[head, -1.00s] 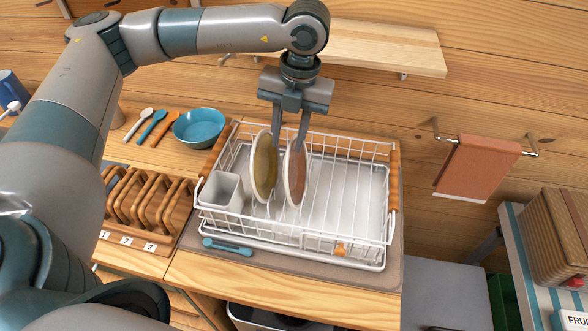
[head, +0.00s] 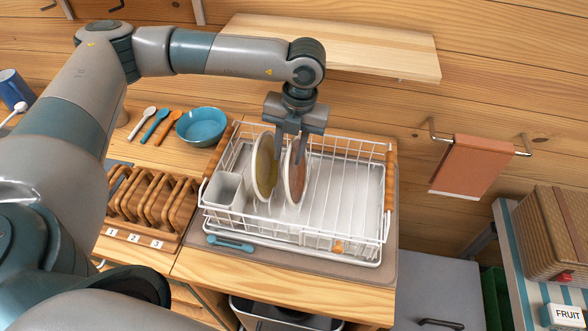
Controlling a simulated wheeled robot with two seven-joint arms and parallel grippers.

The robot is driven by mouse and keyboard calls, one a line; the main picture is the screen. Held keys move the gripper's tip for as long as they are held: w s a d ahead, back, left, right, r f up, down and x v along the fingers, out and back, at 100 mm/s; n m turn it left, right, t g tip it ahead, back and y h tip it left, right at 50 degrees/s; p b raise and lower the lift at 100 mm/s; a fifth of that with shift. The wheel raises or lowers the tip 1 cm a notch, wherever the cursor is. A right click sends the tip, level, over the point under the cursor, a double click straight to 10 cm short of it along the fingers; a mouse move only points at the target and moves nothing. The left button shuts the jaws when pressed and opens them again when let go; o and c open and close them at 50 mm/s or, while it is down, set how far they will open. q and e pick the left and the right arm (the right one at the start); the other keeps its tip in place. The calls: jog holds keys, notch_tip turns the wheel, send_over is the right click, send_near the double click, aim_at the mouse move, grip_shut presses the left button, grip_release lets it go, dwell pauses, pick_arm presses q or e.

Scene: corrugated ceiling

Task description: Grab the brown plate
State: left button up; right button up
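The brown plate (head: 298,180) stands on edge in the white wire dish rack (head: 346,233), its brown face turned right and its pale rim to the left. An olive-yellow plate (head: 264,170) stands upright just left of it. My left gripper (head: 288,154) points down over the rack from above. Its fingers are apart, one in the gap between the two plates and one on the right side of the brown plate, so they straddle its upper edge. Whether either finger touches the plate is hard to tell. My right gripper is not in view.
A grey-white cup (head: 226,190) stands at the rack's left end. A wooden slotted holder (head: 150,203) and a blue bowl (head: 202,127) are left of the rack. A wooden shelf (head: 340,48) is on the wall behind. The rack's right half is largely empty.

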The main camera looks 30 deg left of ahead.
pick_arm(q)
jog(key=shift+c, duration=0.2)
grip_shut()
jog(key=shift+s+f, duration=0.1)
dwell(1.1)
